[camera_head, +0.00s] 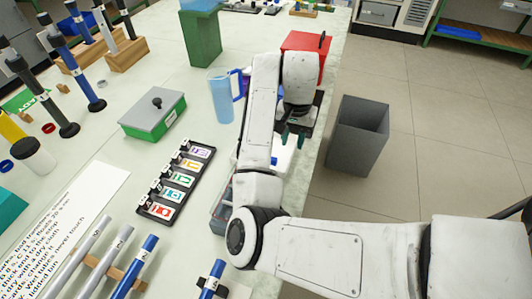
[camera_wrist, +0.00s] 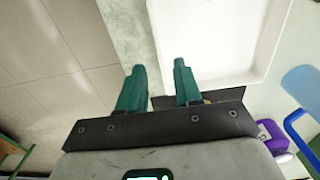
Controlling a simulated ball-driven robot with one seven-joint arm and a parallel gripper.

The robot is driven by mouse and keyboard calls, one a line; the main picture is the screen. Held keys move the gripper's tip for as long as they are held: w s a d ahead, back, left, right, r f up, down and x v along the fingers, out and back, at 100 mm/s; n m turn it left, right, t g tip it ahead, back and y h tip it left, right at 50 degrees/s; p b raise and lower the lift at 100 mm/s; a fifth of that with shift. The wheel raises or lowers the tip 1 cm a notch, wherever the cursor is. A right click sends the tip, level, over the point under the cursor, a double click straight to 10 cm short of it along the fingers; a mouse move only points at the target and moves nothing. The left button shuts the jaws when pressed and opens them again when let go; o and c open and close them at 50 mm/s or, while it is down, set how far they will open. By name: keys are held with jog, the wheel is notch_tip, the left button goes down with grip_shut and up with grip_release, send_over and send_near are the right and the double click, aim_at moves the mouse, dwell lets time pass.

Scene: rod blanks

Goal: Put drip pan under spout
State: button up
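A shallow white tray, which looks like the drip pan (camera_wrist: 225,45), lies ahead of my gripper in the wrist view. In the head view, a white patch (camera_head: 282,160) beside my arm may be part of it; my arm hides the rest. My gripper (camera_wrist: 158,68) is open, with its two green fingers apart and nothing clearly between them. The pan's left rim passes between the fingertips in the picture; I cannot tell whether they touch it. In the head view my gripper (camera_head: 293,137) is above the bench's right edge. I cannot make out the spout.
A blue jug (camera_head: 222,95) and a red box (camera_head: 307,52) stand near my arm. A label rack (camera_head: 155,209), a grey-lidded green box (camera_head: 153,115) and upright rods stand further left. A grey bin (camera_head: 357,135) is on the floor beside the bench.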

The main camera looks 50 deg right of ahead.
jog(key=shift+d+f, duration=0.15)
jog(key=shift+f, duration=1.2)
jog(key=shift+d+f, duration=0.1)
jog(key=shift+f, duration=1.2)
jog(key=shift+c, duration=0.5)
grip_shut()
